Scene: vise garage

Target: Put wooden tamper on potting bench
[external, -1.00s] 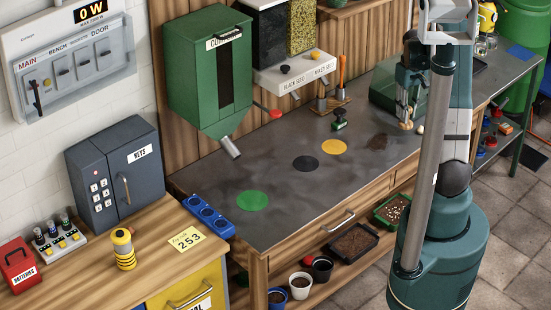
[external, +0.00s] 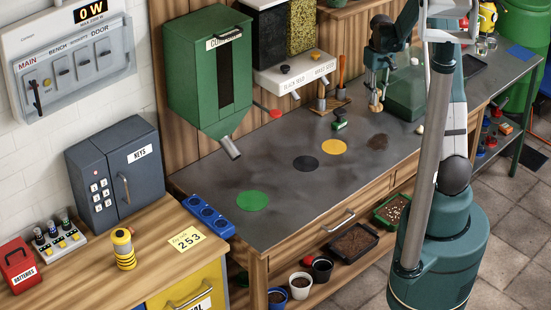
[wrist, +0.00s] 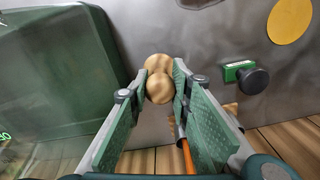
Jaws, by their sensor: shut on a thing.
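My gripper (external: 376,92) is shut on a light wooden piece, the wooden tamper (external: 376,107), above the back of the potting bench (external: 295,200). The bench has a dark grey metal top on a wooden frame. In the wrist view the tamper (wrist: 159,78) shows as rounded wooden shapes between the green finger pads of my gripper (wrist: 160,90). Its far end is hidden behind the near rounded part. I cannot tell exactly how high it hangs above the bench top.
A green block with a black knob (external: 339,120) stands left of my gripper. Behind it is a wooden tool stand (external: 328,104). A green clear-sided box (external: 406,95) stands just right of my gripper. The bench top with green, black and yellow discs (external: 333,147) is otherwise mostly clear.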

